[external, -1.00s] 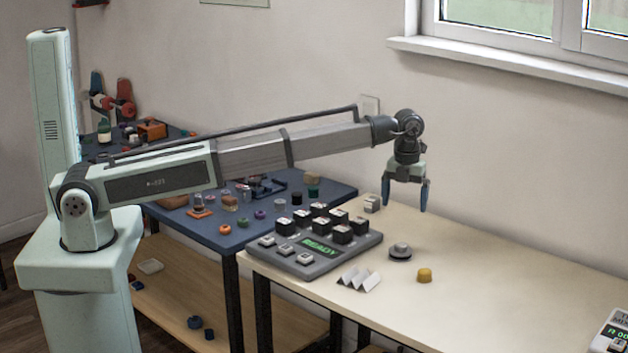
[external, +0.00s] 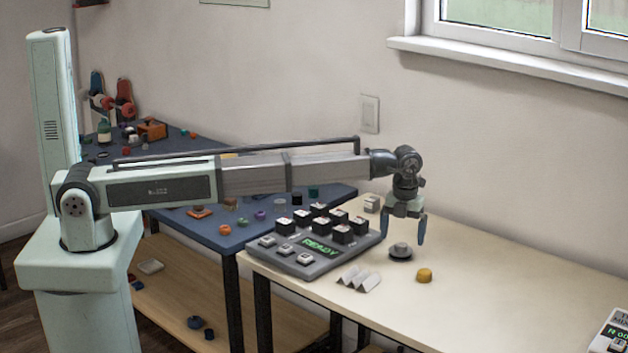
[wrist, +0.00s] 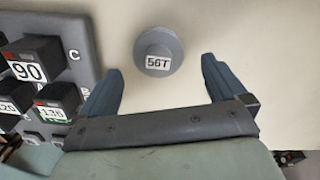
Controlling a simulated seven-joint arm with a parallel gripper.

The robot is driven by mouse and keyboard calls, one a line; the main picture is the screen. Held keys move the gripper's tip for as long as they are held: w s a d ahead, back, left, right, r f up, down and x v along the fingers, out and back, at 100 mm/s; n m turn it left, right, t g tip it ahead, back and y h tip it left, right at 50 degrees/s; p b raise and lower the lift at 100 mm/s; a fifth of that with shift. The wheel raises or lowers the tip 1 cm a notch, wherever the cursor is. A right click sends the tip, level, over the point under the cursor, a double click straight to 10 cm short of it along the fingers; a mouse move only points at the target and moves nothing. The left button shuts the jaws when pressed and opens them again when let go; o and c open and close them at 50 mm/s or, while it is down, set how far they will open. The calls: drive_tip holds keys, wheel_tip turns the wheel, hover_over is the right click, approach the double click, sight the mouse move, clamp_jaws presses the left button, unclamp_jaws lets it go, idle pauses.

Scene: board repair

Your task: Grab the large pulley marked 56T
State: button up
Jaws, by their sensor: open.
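The large pulley (wrist: 158,51) is a grey round disc with a raised hub and a white label reading 56T. It also shows in the external view (external: 400,252), standing alone on the cream table. My gripper (external: 404,238) is open above the table, over the pulley. In the wrist view my gripper (wrist: 158,72) has its two blue fingers spread, with the pulley between and just beyond their tips. Nothing is between the fingers' inner faces that I can see being held.
A grey board (external: 331,262) with black blocks and a READY display stands left of the pulley. A folded white card (external: 359,279) and a yellow knob (external: 424,275) are nearby. The table's right part is mostly clear.

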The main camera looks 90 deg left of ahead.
sight(401, 245)
wheel_tip(401, 245, down, 4)
drive_tip(key=shift+a+f, duration=0.1)
drive_tip(key=shift+f, duration=0.1)
drive_tip(key=c, duration=1.1)
drive_tip(key=shift+c, duration=0.3)
